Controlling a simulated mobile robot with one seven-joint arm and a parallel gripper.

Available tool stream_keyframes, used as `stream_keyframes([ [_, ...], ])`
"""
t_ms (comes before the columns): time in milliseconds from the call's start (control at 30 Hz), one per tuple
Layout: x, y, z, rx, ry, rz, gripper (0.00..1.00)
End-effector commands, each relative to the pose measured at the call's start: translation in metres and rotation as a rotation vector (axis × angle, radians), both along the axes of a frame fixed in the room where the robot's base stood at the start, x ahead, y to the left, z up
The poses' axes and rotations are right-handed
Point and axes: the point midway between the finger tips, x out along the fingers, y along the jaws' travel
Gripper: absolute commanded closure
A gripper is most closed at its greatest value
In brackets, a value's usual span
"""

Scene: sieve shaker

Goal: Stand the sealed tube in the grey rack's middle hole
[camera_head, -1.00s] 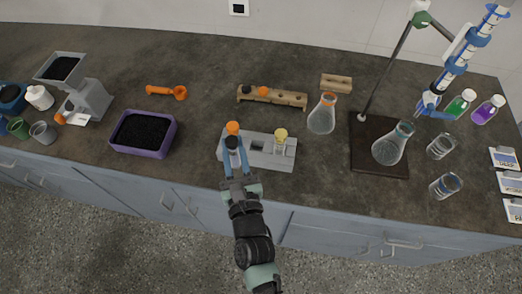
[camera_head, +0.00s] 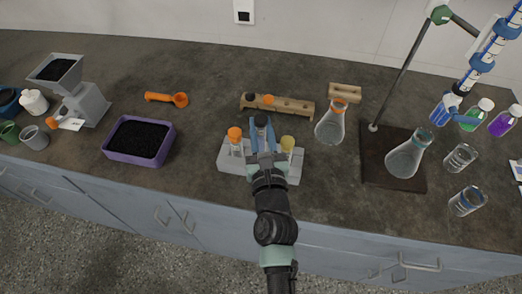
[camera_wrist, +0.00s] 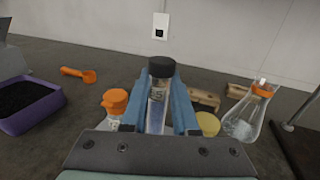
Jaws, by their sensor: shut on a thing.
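My gripper (camera_head: 264,146) is shut on a black-capped tube (camera_wrist: 158,98), held upright between the blue fingers. In the head view the tube's black cap (camera_head: 261,121) shows between the fingertips, over the middle of the grey rack (camera_head: 229,164). The rack's middle hole and the tube's lower end are hidden by my gripper, so I cannot tell whether the tube is in the hole. An orange-capped tube (camera_head: 235,137) stands in the rack on the left, and a yellow-capped one (camera_head: 287,144) on the right.
A wooden rack (camera_head: 293,108) with a black and an orange cap lies behind. A purple tray of black grains (camera_head: 109,152) is left, an orange scoop (camera_head: 166,99) behind it. An orange-banded flask (camera_head: 329,129) and a stand base (camera_head: 373,170) are right.

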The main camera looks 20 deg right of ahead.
Motion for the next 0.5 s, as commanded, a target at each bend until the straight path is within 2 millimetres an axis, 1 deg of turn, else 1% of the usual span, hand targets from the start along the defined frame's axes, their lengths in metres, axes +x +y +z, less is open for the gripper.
stream_keyframes([
  [33, 0.000, 0.001, -0.015, 0.001, -0.001, 0.002, 1.00],
  [100, 0.000, 0.000, -0.020, 0.001, -0.001, 0.000, 1.00],
  [267, 0.000, 0.000, -0.025, 0.001, -0.001, -0.001, 1.00],
  [500, 0.000, 0.000, -0.054, 0.000, -0.001, 0.000, 1.00],
])
